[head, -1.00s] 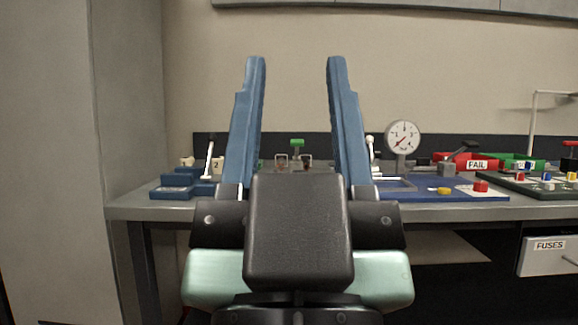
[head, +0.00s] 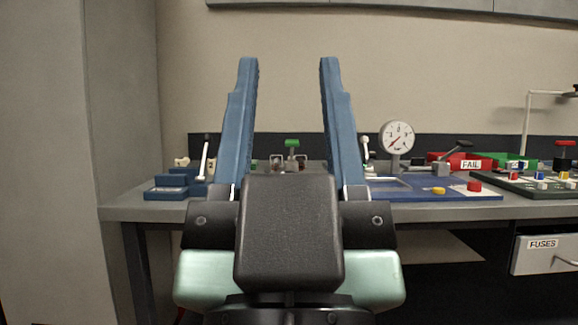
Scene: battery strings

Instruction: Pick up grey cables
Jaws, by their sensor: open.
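My gripper (head: 288,65) is open, its two blue fingers pointing up and spread wide apart in front of the bench. Nothing shows between the fingertips but the wall. No grey cables can be made out in the head view. My gripper and wrist hide part of the bench top behind them.
The grey bench (head: 465,212) carries a round gauge (head: 397,137), a blue mat (head: 425,193), a red FAIL bin (head: 455,159), a green bin (head: 515,161) and blue blocks (head: 172,187). A FUSES drawer (head: 545,255) is below right. A grey cabinet (head: 120,100) stands left.

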